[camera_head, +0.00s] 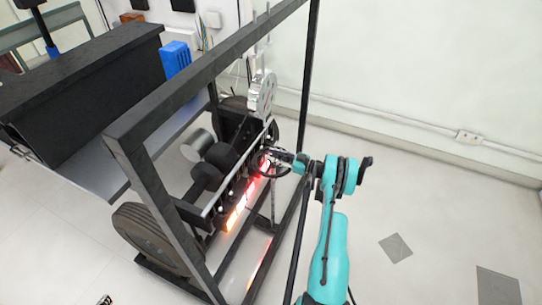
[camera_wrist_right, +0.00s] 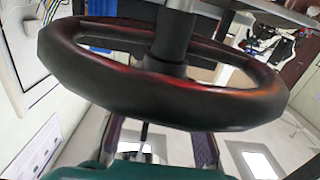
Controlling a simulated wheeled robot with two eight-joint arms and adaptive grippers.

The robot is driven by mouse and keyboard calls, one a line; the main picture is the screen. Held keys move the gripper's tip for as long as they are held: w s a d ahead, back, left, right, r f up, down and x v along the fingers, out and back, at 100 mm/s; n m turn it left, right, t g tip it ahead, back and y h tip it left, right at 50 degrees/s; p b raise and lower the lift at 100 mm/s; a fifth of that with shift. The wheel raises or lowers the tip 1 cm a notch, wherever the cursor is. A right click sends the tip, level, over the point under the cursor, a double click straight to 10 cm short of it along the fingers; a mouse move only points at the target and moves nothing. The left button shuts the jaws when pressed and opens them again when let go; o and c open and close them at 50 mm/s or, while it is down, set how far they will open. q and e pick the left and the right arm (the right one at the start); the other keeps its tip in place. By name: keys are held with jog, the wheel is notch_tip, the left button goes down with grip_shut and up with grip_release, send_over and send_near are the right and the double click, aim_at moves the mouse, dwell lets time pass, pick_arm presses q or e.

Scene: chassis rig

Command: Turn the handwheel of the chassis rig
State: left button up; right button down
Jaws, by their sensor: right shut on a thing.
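The black handwheel (camera_head: 262,175) of the chassis rig sits on the rig's right side. My teal right arm reaches it from the right, and my right gripper (camera_head: 280,159) is at its rim. In the right wrist view the handwheel (camera_wrist_right: 150,98) fills the upper half, with its hub and shaft behind the front rim. Two dark fingers of my right gripper (camera_wrist_right: 160,142) rise to the rim from below; their tips are hidden by it. The gripper is shut on the handwheel.
The rig's dark frame (camera_head: 205,70) has upright posts close to my right arm. A round gauge (camera_head: 262,92) stands above the handwheel, and a red-orange glowing strip (camera_head: 234,216) lies beside it. A tyre (camera_head: 150,240) is at the lower left. The floor at right is clear.

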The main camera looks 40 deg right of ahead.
jog(key=c, duration=1.1)
grip_release()
jog(key=shift+r, duration=0.1)
jog(key=shift+o, duration=0.2)
jog(key=v, duration=1.2)
